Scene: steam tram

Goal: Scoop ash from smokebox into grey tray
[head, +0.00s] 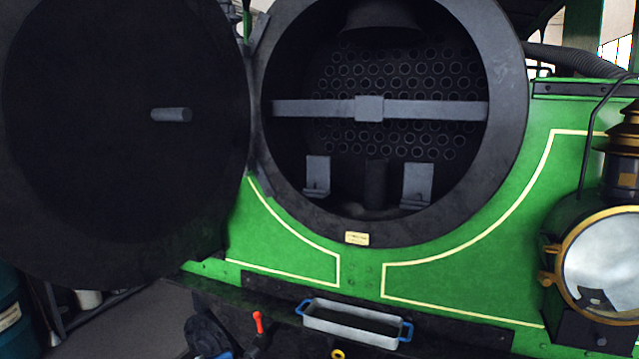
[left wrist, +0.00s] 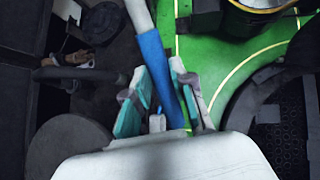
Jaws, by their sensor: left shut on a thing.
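The open smokebox (head: 497,150) is a dark round opening with a tube plate at its back. A low greyish heap that looks like ash (head: 372,212) lies at its bottom, partly hidden in shadow. The grey tray (head: 350,331) with blue end handles sits on the dark ledge below the smokebox. In the left wrist view, my left gripper (left wrist: 160,78) is shut around the blue grip of a pale-shafted tool (left wrist: 152,48). The tool's working end is not visible. Neither gripper is identifiable in the head view.
The round smokebox door (head: 110,215) stands open at the left. A crossbar (head: 430,109) spans the opening, with two brackets below it. A brass-rimmed headlamp (head: 600,265) is at the right. A red-tipped lever (head: 258,322) stands left of the tray.

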